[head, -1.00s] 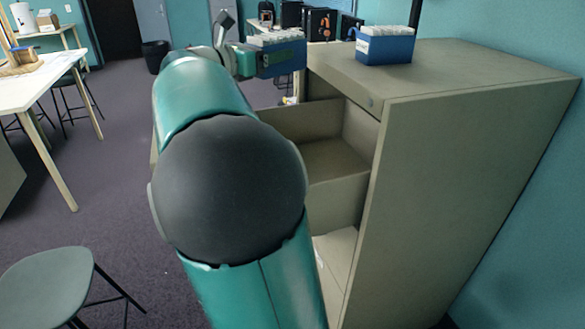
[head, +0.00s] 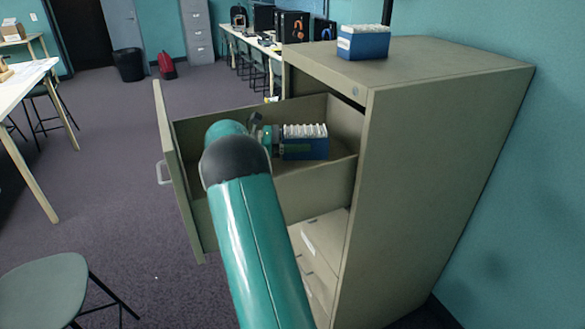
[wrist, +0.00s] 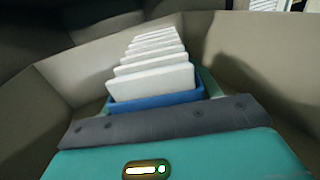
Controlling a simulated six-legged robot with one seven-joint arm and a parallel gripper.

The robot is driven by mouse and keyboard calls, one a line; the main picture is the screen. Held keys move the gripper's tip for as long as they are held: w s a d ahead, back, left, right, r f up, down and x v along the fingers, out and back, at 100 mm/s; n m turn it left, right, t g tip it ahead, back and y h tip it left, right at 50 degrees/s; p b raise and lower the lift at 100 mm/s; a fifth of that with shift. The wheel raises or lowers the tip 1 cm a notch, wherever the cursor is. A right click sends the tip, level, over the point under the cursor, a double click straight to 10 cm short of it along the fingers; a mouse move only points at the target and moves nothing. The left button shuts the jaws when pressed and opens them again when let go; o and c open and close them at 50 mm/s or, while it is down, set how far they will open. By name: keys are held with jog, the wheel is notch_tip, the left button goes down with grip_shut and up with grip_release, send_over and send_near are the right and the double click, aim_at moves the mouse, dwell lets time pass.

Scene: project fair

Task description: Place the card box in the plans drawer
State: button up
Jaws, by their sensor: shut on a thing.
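The card box (head: 304,146) is a blue box with a row of white cards standing in it. My gripper (head: 276,141) is shut on it and holds it inside the open top drawer (head: 318,189) of the beige cabinet, below the rim. In the wrist view the card box (wrist: 160,97) lies straight ahead of my gripper (wrist: 165,118), with drawer walls (wrist: 85,57) around it. I cannot tell whether its underside touches the drawer floor. My fingertips are mostly hidden.
A second blue box with white cards (head: 363,43) stands on top of the beige cabinet (head: 440,150). The drawer front with its handle (head: 164,173) sticks out to the left. A stool (head: 45,290) stands at lower left. A white table (head: 25,85) is at far left.

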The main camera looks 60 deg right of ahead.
aim_at(299, 159)
jog(key=shift+w+f, duration=0.1)
jog(key=shift+f, duration=1.15)
notch_tip(299, 159, down, 4)
jog(key=shift+f, duration=0.1)
jog(key=shift+f, duration=0.2)
jog(key=o, duration=1.2)
